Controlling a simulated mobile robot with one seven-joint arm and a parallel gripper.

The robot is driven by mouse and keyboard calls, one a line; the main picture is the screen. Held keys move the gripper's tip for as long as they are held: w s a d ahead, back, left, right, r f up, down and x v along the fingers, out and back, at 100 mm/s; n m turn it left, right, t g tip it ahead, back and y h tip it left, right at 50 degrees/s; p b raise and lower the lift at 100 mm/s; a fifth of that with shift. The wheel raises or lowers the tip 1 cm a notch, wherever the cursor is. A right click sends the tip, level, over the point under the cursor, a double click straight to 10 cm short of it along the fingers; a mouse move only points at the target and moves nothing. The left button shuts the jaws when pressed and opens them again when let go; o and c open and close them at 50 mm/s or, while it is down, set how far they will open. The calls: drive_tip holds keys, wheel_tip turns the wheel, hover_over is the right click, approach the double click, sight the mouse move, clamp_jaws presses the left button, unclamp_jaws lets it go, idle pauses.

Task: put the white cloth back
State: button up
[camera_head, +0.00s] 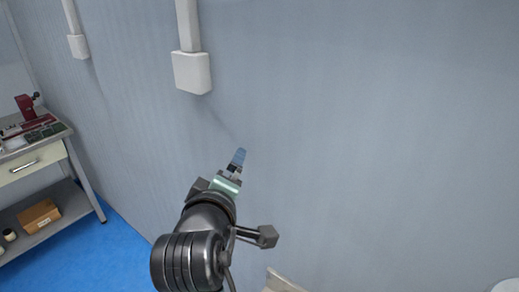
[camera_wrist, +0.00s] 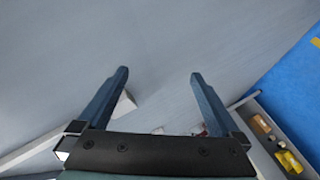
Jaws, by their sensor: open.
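I see no thing that I can surely call the white cloth in either view. My gripper (camera_head: 238,160) is raised in front of the grey-blue wall in the head view. In the wrist view its two dark blue fingers (camera_wrist: 159,75) stand wide apart, with nothing held between them. A pale block, partly hidden, shows behind the left finger in that view.
A workbench (camera_head: 30,163) with a drawer and tools stands at the left. A cardboard box (camera_head: 40,215) lies on its lower shelf. White wall boxes (camera_head: 192,72) hang above. Blue floor (camera_head: 100,255) is clear beside the bench. A beige edge (camera_head: 282,283) shows at the bottom.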

drive_tip(key=s+d+r+m+t, duration=0.2)
drive_tip(key=r+m+t, duration=0.1)
drive_tip(key=r, duration=0.6)
drive_tip(key=s+d+r+m+t, duration=0.1)
drive_tip(key=s+r+m+t, duration=0.15)
drive_tip(key=r, duration=0.65)
drive_tip(key=s+d+r+m+t, duration=0.3)
drive_tip(key=s+r+m+t, duration=0.3)
drive_tip(key=s+r, duration=0.7)
wheel_tip(320, 180, up, 3)
drive_tip(key=shift+s+r+t+y, duration=0.1)
drive_tip(key=shift+s+t+y, duration=0.1)
drive_tip(key=shift+t+y, duration=0.4)
drive_tip(key=shift+a+m, duration=0.1)
drive_tip(key=shift+m, duration=0.15)
drive_tip(key=shift+c, duration=0.3)
